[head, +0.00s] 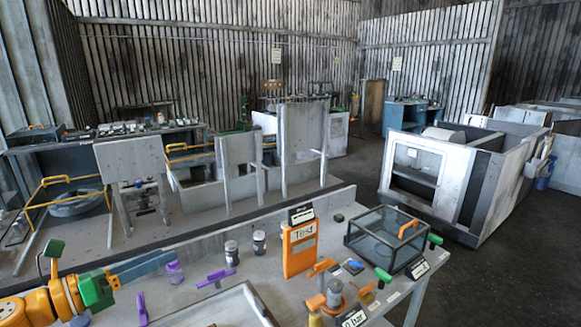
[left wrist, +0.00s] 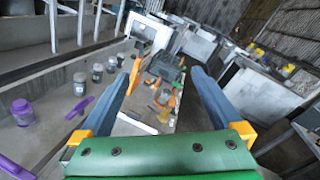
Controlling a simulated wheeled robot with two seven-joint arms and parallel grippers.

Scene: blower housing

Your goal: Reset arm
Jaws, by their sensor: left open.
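My left arm, orange with a green wrist, comes in at the lower left of the head view. Its gripper (head: 168,259) has long blue-grey fingers that point right over the bench. In the left wrist view the two fingers of this gripper (left wrist: 164,62) stand wide apart with nothing held between them. The bench (head: 330,207) with its items lies below and beyond the fingertips. My right gripper is in neither view.
On the bench are an orange "Test" box (head: 299,250), a glass case (head: 387,240), dark-lidded jars (head: 259,243), purple handles (head: 215,277), a purple-lidded jar (head: 174,272) near my left fingers, and a grey tray (head: 225,305). A large white housing (head: 455,180) stands beyond, with open floor around it.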

